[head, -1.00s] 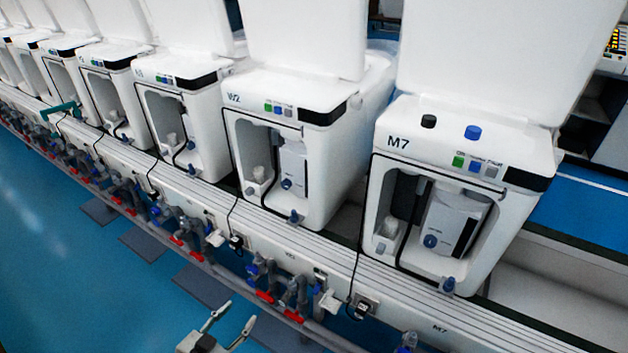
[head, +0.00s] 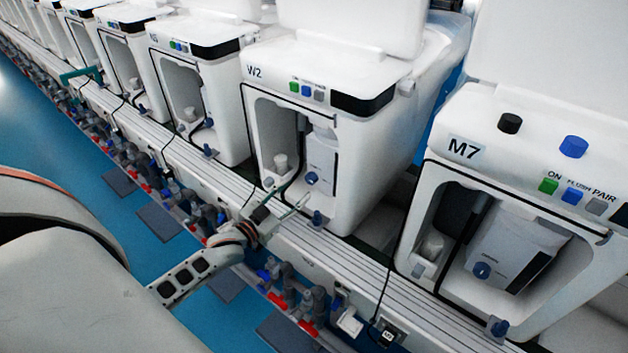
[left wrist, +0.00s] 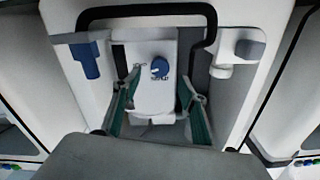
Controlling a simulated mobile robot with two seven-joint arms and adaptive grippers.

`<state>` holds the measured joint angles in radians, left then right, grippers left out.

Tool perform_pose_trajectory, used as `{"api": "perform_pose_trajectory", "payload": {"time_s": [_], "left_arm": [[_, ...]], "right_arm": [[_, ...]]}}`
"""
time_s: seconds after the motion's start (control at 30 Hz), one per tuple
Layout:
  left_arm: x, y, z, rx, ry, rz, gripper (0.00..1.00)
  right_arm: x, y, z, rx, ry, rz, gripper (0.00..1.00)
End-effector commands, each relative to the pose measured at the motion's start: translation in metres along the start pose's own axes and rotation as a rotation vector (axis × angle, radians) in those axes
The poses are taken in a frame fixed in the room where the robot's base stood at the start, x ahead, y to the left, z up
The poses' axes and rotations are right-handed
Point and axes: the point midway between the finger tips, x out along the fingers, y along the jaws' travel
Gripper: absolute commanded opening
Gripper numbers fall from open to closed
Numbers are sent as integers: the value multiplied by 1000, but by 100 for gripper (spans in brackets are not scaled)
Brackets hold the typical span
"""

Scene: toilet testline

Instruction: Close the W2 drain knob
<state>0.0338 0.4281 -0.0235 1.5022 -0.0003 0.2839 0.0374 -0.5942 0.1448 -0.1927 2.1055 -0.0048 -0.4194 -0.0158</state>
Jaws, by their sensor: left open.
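The W2 unit (head: 330,75) is a white housing with an open front bay. A blue knob (head: 312,178) sits on the white box inside it, and another blue knob (head: 317,218) is at the bay's lower right edge. No label shows which is the drain knob. My left gripper (head: 300,188) is open and empty in front of the W2 bay. In the left wrist view the box's blue knob (left wrist: 160,68) lies between the two fingertips in the picture, with no visible contact. The lower-edge knob (left wrist: 88,58) is left of the fingers. My right gripper is not in view.
The M7 unit (head: 500,170) stands close on the right, and similar units line up to the left. A pale rail (head: 345,265) runs below the bays. Pipes with red and blue valves (head: 290,295) hang under it. The blue floor (head: 60,140) is open at left.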

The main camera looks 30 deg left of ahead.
Motion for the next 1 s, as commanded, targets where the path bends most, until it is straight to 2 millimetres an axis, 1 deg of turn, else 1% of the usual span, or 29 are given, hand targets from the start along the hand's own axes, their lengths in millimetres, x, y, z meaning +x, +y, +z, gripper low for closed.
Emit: {"api": "perform_pose_trajectory", "payload": {"time_s": [0.03,0.2,0.4,0.57,0.8,0.87,0.9,0.93,0.97,1.0], "left_arm": [[8,0,1,1,0,0,43],[34,0,2,1,-2,0,43],[55,1,2,1,-2,1,43],[62,1,1,0,-2,1,43],[62,0,0,0,-1,0,43],[62,0,0,0,-1,0,27],[62,0,0,0,-1,0,17],[62,0,0,0,-1,0,9],[62,0,0,1,-1,0,4],[62,0,0,1,-1,0,4]], "right_arm": [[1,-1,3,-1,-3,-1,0],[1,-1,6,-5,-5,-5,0],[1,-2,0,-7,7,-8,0],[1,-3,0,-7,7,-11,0],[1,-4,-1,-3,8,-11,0],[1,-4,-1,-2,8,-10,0],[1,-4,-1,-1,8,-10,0],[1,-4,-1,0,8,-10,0],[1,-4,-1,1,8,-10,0],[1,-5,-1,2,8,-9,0]]}}
